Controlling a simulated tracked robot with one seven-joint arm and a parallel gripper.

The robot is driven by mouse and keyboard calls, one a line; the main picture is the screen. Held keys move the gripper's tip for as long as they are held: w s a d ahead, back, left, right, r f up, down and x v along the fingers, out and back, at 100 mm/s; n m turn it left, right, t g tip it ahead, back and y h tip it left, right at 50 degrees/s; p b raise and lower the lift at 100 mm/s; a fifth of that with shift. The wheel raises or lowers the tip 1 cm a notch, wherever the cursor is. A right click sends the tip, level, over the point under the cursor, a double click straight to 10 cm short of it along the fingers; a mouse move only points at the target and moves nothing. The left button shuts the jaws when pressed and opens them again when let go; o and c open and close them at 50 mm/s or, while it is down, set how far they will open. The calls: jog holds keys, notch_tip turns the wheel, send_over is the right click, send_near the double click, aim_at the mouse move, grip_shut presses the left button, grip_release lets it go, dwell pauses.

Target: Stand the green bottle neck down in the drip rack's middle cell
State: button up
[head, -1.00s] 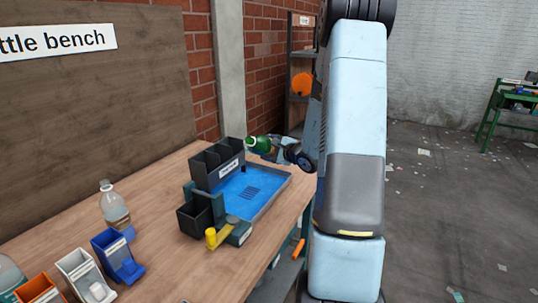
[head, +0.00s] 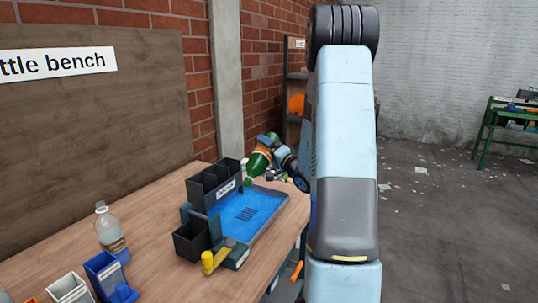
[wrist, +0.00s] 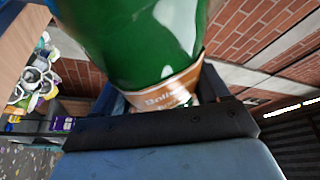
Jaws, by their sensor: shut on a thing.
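The green bottle (head: 258,163) with a tan label is in my gripper (head: 270,150), held in the air just behind the right end of the drip rack. It is tilted, its lower end pointing down and left towards the blue tray. In the wrist view the bottle (wrist: 150,45) fills the top middle, its label between the fingers of my gripper (wrist: 165,105). Its ends are out of that view. The drip rack (head: 226,188) is a black box with open cells in a row and a white label on its front. The cells look empty; their bottoms are hidden.
A blue tray (head: 262,203) lies in front of the rack. A small black bin (head: 190,241) and a yellow handle (head: 208,262) are at its near left. A clear bottle (head: 110,230) and small bins (head: 105,275) stand nearer. The bench's left middle is clear.

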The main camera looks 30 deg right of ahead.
aim_at(260, 149)
jog(key=n, duration=0.1)
jog(key=r+n+y, duration=0.1)
jog(key=a+r+n, duration=0.1)
jog(key=n, duration=0.1)
jog(key=shift+s+r+t+y, duration=0.15)
jog(key=shift+s+t+y, duration=0.1)
jog(key=shift+t+y, duration=0.15)
jog(key=a+n+y, duration=0.1)
jog(key=n, duration=0.1)
jog(key=s+a+r+n+y, duration=0.1)
jog(key=n, duration=0.2)
jog(key=s+a+n+y, duration=0.1)
jog(key=n, duration=0.1)
jog(key=shift+r+y, duration=0.2)
jog(key=shift+y, duration=0.1)
jog(key=shift+s+a+r+n+g+y, duration=0.15)
jog(key=shift+s+a+n+g+y, duration=0.2)
jog(key=shift+n, duration=0.6)
jog(key=shift+s+a+r+n+g+y, duration=0.1)
jog(key=shift+a+r+n+g+y, duration=0.25)
jog(key=shift+n, duration=0.55)
jog(key=shift+s+a+n+g+y, duration=0.1)
jog(key=shift+s+a+n+y, duration=0.15)
jog(key=shift+n+y, duration=0.5)
jog(key=shift+h, duration=0.25)
